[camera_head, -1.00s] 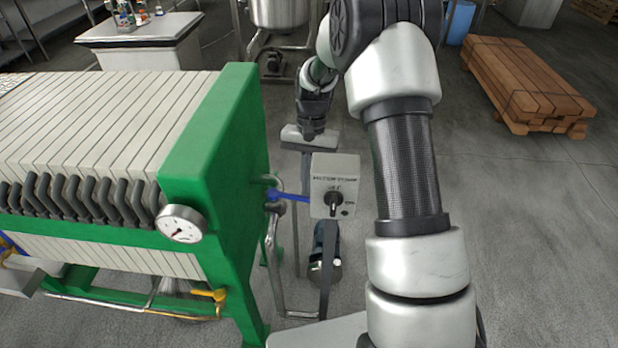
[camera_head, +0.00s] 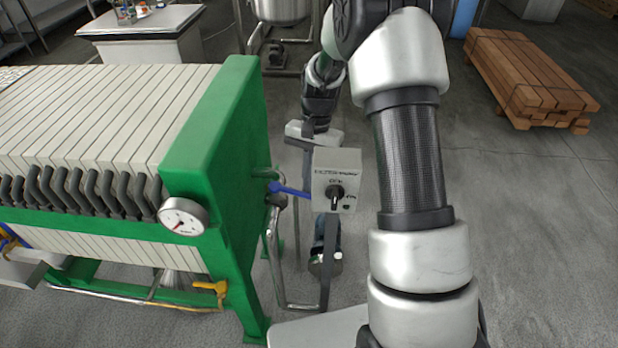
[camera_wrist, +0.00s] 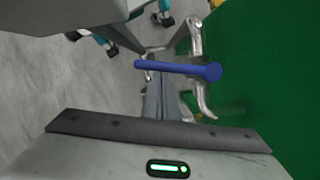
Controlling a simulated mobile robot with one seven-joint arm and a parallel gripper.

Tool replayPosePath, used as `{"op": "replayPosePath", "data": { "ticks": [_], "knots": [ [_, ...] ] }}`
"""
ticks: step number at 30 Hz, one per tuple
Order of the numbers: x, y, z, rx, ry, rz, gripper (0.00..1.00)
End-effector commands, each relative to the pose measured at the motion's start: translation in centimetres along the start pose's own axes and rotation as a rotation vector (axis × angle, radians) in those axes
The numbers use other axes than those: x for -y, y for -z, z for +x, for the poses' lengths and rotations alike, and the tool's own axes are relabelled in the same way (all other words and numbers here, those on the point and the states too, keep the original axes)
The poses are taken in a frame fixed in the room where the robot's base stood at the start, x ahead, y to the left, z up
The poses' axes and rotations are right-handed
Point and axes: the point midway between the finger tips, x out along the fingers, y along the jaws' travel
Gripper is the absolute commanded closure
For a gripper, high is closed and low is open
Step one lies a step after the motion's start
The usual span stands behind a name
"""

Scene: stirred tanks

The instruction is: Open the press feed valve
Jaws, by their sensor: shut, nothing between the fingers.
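The press feed valve shows as a blue lever handle (camera_head: 290,191) on pipework at the right end of the green filter press. The lever points right across the pipe, towards the grey switch box. In the wrist view the blue lever (camera_wrist: 172,68) lies crosswise ahead of my gripper, with its round hub at the right end near the green frame. My gripper (camera_wrist: 166,92) is shut and empty. In the head view its pale body (camera_head: 314,133) is beyond the switch box and above the lever. The switch box hides part of this area, and no contact with the lever shows.
The grey switch box (camera_head: 337,180) with a black knob stands close to the lever. The green press frame (camera_head: 215,135) bounds the left side and carries a round gauge (camera_head: 183,217). A yellow-handled valve (camera_head: 212,288) is low down. Timber (camera_head: 530,75) lies back right; floor between is open.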

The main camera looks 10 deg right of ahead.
Motion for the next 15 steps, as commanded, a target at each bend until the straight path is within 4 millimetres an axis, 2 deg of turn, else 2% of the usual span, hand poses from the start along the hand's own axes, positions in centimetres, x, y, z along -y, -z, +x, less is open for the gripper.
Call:
{"op": "replayPosePath", "data": {
  "ticks": [12,15],
  "knots": [
    [-0.5,-2.4,0.5,0.002,0.066,0.258,1.0],
    [-0.5,-2.8,0.6,0.003,0.066,0.257,1.0]
  ]
}}
